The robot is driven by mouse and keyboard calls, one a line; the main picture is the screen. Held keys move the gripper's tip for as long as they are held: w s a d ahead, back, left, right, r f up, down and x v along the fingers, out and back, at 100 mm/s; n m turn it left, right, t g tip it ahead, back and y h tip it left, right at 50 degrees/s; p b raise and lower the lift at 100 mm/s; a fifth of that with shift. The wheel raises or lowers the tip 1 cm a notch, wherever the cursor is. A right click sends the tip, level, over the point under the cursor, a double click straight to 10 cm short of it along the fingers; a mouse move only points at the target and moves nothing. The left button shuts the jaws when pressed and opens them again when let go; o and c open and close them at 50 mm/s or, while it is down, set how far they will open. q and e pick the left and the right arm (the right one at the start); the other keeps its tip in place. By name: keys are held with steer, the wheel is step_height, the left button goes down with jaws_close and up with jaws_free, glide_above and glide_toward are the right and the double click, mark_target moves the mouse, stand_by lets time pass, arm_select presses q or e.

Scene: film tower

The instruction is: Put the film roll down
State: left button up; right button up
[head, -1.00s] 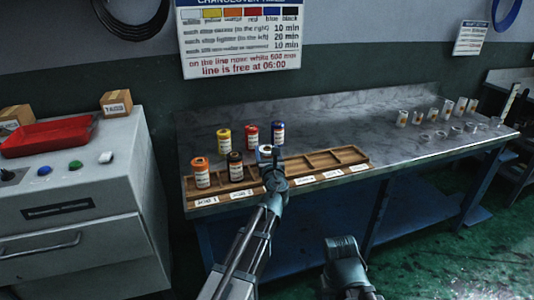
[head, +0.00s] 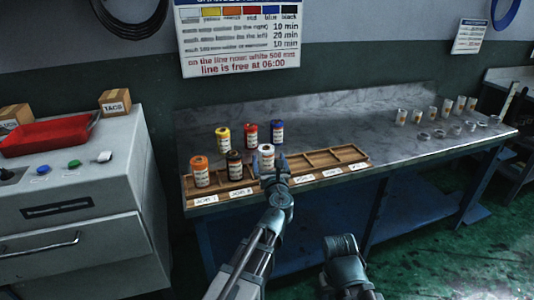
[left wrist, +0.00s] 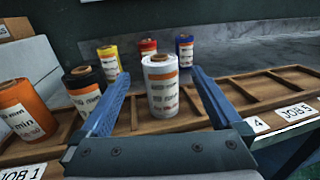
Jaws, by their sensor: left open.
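The white film roll (head: 266,153) stands upright in the wooden rack (head: 320,172), in the third place from the left. It also shows in the left wrist view (left wrist: 161,88), with its base on the rack. My left gripper (head: 268,166) is open at the roll. In the left wrist view its blue fingers (left wrist: 157,86) are spread on both sides of the roll, with a gap on each side. Of my right arm only a dark joint shows at the bottom of the head view; no fingers are visible.
An orange roll (head: 200,171) and a black roll (head: 234,165) stand left of the white one. Yellow (head: 223,139), red (head: 250,134) and blue (head: 277,132) rolls stand behind. The rack's right compartments are empty. Several cups (head: 432,113) stand at the bench's far right.

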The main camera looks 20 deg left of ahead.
arm_select(q)
steer(key=v, duration=0.5)
steer(key=shift+s, duration=0.15)
steer(key=s+d+n+g+h+p, duration=0.2)
steer(key=s+d+n+g+p, duration=0.2)
steer(key=s+n, duration=0.4)
steer(key=s+d+f+n+g+h+p, duration=0.1)
steer(key=s+d+n+g+h+p, duration=0.1)
steer(key=s+d+n+g+p, duration=0.2)
steer(key=s+d+f+n+g+h+p, duration=0.1)
steer(key=s+d+n+g+p, duration=0.3)
steer(key=s+n+g+p, duration=0.4)
steer(key=s+n+p, duration=0.3)
steer(key=s+n, duration=0.2)
steer(key=n, duration=0.2)
steer(key=shift+n+g+h+p, duration=0.3)
steer(key=shift+g+h+p, duration=0.05)
steer(key=shift+g+h, duration=0.05)
